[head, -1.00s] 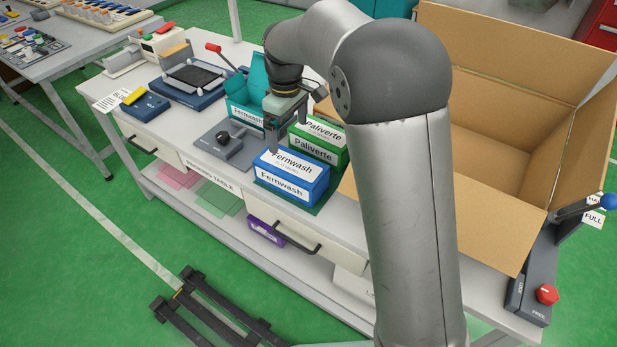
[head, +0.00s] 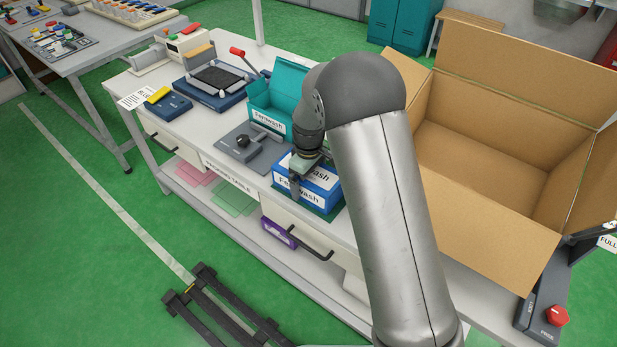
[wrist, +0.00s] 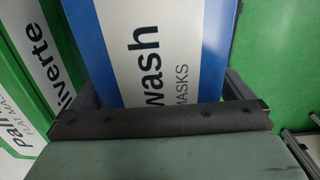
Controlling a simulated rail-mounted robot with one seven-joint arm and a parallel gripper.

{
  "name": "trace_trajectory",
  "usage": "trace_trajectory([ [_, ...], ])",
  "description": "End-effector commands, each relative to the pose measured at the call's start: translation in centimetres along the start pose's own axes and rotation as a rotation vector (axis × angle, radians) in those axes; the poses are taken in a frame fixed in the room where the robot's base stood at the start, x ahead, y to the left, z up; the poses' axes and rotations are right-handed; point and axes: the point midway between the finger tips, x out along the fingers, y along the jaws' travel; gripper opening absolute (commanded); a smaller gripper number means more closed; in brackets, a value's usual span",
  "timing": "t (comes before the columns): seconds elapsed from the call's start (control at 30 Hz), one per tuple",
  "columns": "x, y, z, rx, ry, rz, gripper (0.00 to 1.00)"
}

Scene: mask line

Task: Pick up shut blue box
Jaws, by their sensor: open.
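My gripper (head: 304,174) is directly over the box, pointing down, open. One finger shows at the box's near left side in the head view. In the wrist view the blue box (wrist: 187,55) lies between the two finger bars of my gripper (wrist: 162,92); whether they touch it I cannot tell.
A green Paliverte box (wrist: 50,70) stands close beside the blue box in the wrist view. A teal open box (head: 270,120) and a grey fixture (head: 246,146) are to the left. A large open cardboard carton (head: 500,150) stands to the right.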

Motion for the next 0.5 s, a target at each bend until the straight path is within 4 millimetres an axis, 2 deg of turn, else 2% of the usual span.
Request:
trace_trajectory([
  [0.13,1.21,-0.03,0.0,0.001,0.0,-0.001,1.0],
  [0.37,1.33,-0.02,-0.02,0.001,0.001,0.0,1.0],
  [0.5,1.32,-0.02,-0.02,0.001,0.001,0.0,0.61],
])
